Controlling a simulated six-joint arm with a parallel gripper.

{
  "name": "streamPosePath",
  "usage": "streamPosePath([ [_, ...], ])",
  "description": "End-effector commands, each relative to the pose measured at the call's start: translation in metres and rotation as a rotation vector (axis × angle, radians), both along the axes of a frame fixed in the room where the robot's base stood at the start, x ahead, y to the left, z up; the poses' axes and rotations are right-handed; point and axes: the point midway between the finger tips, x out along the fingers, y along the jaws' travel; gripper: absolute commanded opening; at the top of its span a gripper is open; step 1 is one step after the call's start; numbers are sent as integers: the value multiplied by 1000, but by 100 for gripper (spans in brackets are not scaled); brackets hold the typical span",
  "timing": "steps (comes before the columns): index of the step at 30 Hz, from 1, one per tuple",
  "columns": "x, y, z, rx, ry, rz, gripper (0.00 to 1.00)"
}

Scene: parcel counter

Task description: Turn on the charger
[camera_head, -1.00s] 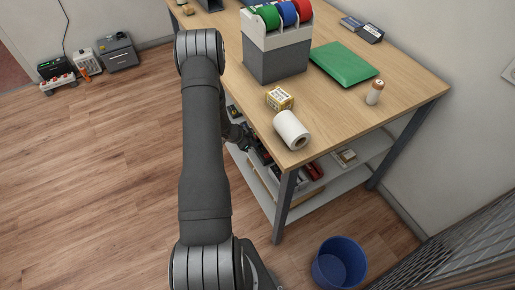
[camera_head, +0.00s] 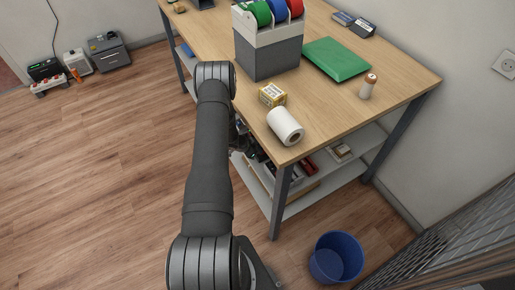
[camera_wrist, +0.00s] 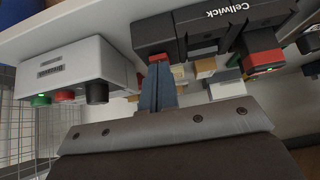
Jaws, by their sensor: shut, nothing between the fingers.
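In the wrist view, which is upside down, a black device marked Cellwick (camera_wrist: 222,27), likely the charger, sits on the white shelf. A small red part (camera_wrist: 158,58) shows at one end of it. My gripper (camera_wrist: 158,72) is shut and empty, its fingertips right at that red part; I cannot tell whether they touch. A red-and-black block (camera_wrist: 263,60) with a small greenish light is at the other end of the device; I cannot tell whether it is part of it. In the head view, my arm and the table hide most of the gripper and the device.
A grey-white box (camera_wrist: 75,68) with green, red and black knobs stands beside the device on the shelf. The workbench (camera_head: 330,110) overhangs the shelf; its leg (camera_head: 281,203) is near. A blue bin (camera_head: 336,258) stands on the floor.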

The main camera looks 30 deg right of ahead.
Motion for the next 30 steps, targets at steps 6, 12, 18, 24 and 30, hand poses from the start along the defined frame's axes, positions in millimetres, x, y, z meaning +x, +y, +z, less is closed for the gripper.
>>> streamPosePath([
  [6,0,0,0,0,0,0,0],
  [12,0,3,-9,-1,1,1,0],
  [18,0,2,-7,-2,-1,0,0],
  [24,0,2,-3,-1,0,0,0],
  [30,1,2,7,-2,-1,0,0],
])
